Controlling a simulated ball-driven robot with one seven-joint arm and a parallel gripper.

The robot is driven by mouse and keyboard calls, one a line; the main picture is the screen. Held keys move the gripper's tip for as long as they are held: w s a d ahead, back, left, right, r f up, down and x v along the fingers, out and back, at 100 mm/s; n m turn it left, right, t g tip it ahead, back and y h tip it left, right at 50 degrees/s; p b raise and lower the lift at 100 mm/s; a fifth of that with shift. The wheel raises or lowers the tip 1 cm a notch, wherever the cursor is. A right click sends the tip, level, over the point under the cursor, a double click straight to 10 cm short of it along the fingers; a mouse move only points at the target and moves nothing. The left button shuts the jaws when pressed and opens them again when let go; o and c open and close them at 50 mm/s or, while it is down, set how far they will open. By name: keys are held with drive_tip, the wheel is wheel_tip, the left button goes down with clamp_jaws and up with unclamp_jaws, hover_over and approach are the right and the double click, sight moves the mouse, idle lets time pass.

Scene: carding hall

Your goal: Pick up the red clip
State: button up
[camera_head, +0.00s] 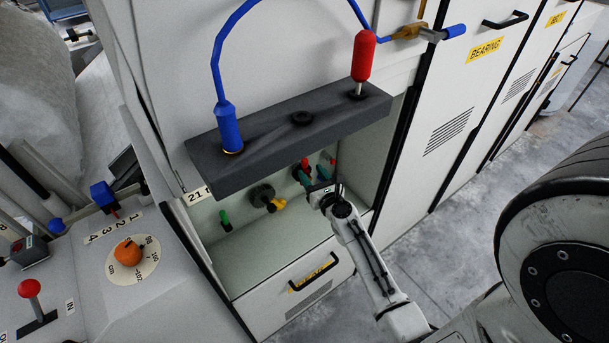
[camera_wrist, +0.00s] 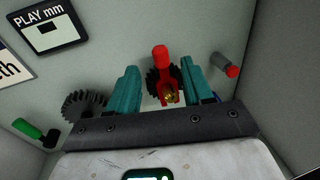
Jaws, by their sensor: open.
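The red clip (camera_wrist: 161,57) shows in the wrist view as an upright red handle with a red forked lower part around a brass-coloured piece, in front of a dark gear. It appears between the two teal fingers of my gripper (camera_wrist: 160,80). The fingers stand apart on its left and right, with gaps visible; the depth between them and the clip is hard to tell. In the head view my gripper (camera_head: 318,178) reaches into the open compartment under the dark shelf. A small red part (camera_head: 305,162) shows there, partly hidden by the fingers.
A second dark gear (camera_wrist: 84,104), a green-handled part (camera_wrist: 28,129) and a grey cylinder with a red end (camera_wrist: 222,64) are close by. The dark shelf (camera_head: 265,151) overhangs the compartment, carrying a blue-cabled plug (camera_head: 228,125) and a red-handled tool (camera_head: 363,57).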

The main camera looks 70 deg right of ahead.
sight(306, 165)
drive_tip(key=shift+x, duration=3)
clamp_jaws()
